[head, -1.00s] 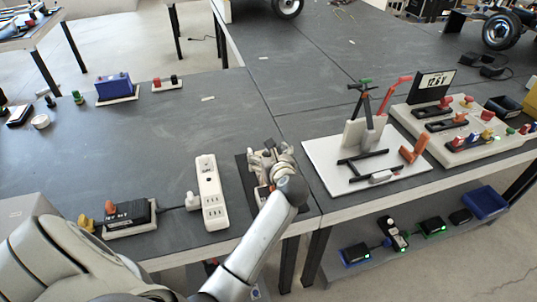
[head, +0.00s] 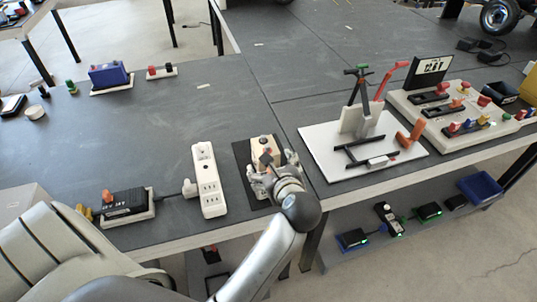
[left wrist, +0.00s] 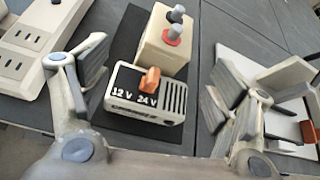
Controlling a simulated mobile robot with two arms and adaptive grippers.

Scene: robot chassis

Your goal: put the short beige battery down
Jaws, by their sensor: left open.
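The short beige battery (left wrist: 163,48) stands upright on a black mat (left wrist: 122,45), with one dark and one red terminal on top. It also shows in the head view (head: 263,145). A charger-like box (left wrist: 146,98) with an orange switch and 12 V / 24 V marks sits directly in front of it; whether they touch I cannot tell. My left gripper (left wrist: 162,80) is open, its fingers apart on both sides of the box, holding nothing. In the head view the left gripper (head: 272,166) is at the mat's front part and partly hides the box. My right gripper is not in view.
A white power strip (head: 207,180) lies left of the mat. A black device (head: 124,203) is farther left. A white board with a stand (head: 320,160) is close on the right. The table behind the mat (head: 215,115) is clear.

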